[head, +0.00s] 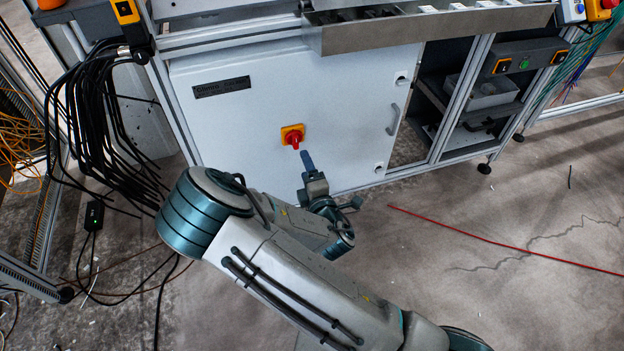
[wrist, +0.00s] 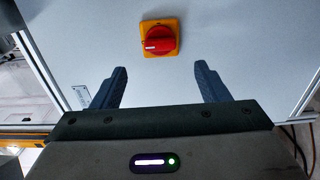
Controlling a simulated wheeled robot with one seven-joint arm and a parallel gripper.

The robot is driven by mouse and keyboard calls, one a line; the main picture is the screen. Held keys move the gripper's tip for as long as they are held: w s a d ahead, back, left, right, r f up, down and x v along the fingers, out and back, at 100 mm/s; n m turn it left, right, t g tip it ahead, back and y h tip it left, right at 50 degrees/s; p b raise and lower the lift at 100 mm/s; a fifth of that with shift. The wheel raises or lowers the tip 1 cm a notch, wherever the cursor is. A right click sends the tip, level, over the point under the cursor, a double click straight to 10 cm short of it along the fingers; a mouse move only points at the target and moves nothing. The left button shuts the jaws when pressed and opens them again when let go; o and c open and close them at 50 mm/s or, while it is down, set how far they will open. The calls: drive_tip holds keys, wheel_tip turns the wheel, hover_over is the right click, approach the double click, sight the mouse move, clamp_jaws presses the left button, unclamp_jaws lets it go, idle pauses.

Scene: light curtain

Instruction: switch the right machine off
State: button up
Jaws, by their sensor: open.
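A red rotary switch on a yellow square plate (head: 292,137) sits on the white cabinet door (head: 240,120) of the machine. In the wrist view the red knob (wrist: 159,40) has a white mark at its left end, so its handle lies roughly sideways in that view. My gripper (head: 307,160) is just below and slightly right of the switch in the head view. In the wrist view my gripper (wrist: 163,80) is open and empty. Its two fingers are apart, and the knob lies beyond the fingertips, between their lines. The fingers do not appear to touch the switch.
The door has a handle (head: 393,119) at its right. Black cables (head: 95,130) hang at the left. A metal tray (head: 420,25) juts out above the door. An open shelf (head: 480,95) stands at the right. A red line (head: 500,243) crosses the largely clear floor.

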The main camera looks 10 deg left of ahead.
drive_tip(key=shift+v, duration=2.2)
